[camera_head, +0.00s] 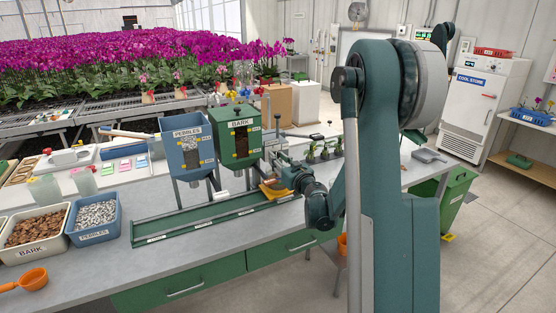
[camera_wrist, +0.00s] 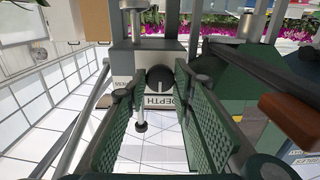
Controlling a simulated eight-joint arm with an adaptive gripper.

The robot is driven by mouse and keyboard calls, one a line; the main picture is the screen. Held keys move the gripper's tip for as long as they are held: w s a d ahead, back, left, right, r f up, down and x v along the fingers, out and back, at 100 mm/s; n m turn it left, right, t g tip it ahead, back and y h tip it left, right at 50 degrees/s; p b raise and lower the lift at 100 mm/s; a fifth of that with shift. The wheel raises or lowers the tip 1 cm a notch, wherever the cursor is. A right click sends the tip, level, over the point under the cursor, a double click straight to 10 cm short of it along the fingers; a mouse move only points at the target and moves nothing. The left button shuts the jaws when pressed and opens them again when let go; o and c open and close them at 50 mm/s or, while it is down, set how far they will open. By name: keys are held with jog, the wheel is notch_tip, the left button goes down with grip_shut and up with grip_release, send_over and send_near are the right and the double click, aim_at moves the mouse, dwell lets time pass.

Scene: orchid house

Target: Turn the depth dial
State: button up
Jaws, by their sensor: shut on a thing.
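The depth dial (camera_wrist: 160,79) is a dark round knob on a pale block, in the upper middle of the wrist view. A label reading DEPTH (camera_wrist: 158,103) shows just below it. My gripper (camera_wrist: 156,88) has its green ribbed fingers on either side of the dial and is shut on it. In the head view my gripper (camera_head: 278,167) is at the right end of the green dispenser stand, beside the BARK hopper (camera_head: 240,135). The dial is hidden there by my gripper and arm.
A blue PEBBLES hopper (camera_head: 186,145) stands left of the bark hopper. A green tray rail (camera_head: 180,222) runs along the bench in front. Bins of bark (camera_head: 35,230) and pebbles (camera_head: 96,216) and an orange scoop (camera_head: 33,278) are at left.

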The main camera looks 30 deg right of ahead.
jog(key=shift+m, duration=0.5)
jog(key=m+b, duration=0.4)
jog(key=m, duration=1.3)
dwell(0.5)
jog(key=o, duration=0.9)
jog(key=shift+c, duration=0.2)
jog(key=shift+s, duration=0.1)
jog(key=s, duration=1.2)
